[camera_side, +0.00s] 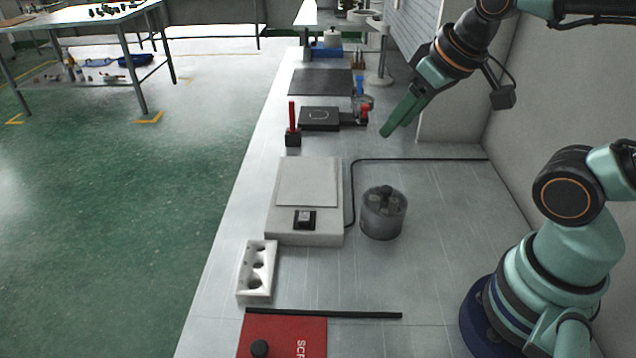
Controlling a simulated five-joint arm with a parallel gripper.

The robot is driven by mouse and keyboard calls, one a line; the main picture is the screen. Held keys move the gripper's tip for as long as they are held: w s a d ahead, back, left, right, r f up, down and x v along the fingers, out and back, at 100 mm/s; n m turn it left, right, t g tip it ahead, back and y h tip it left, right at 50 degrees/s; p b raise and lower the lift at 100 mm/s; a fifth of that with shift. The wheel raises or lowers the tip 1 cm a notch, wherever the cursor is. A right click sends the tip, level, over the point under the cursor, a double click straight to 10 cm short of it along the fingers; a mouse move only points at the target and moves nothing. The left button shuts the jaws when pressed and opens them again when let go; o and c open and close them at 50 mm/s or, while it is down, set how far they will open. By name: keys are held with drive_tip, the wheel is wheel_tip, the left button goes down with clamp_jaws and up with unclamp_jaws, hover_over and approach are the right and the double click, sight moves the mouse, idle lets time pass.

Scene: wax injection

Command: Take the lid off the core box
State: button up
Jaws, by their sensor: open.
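No box is plainly marked as the core box, so I cannot tell for sure which one it is. A red box (285,335) with a black knob (259,348) on top is cut off by the bottom edge; part of its white lettering shows. A grey round container (383,215) with dark knob-like shapes at its top stands right of the scale. My gripper (393,125) is open and empty, pointing down and left in the air at the upper right. It is apart from both containers.
A scale (305,238) with a pale plate stands mid-bench. A white block with holes (257,270), a black bar (325,314), a red-handled tool (292,125) and a black flat block (318,118) are nearby. A cable (420,159) crosses the bench.

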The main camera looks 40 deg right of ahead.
drive_tip(key=shift+o, duration=1.3)
drive_tip(key=m+g, duration=0.6)
drive_tip(key=m, duration=1.3)
hover_over(387, 188)
wheel_tip(387, 188, down, 4)
drive_tip(key=f, duration=0.7)
drive_tip(key=shift+w+d, duration=0.2)
drive_tip(key=shift+d, duration=0.05)
drive_tip(key=f, duration=0.4)
drive_tip(key=shift+s+a, duration=0.25)
drive_tip(key=shift+f, duration=0.65)
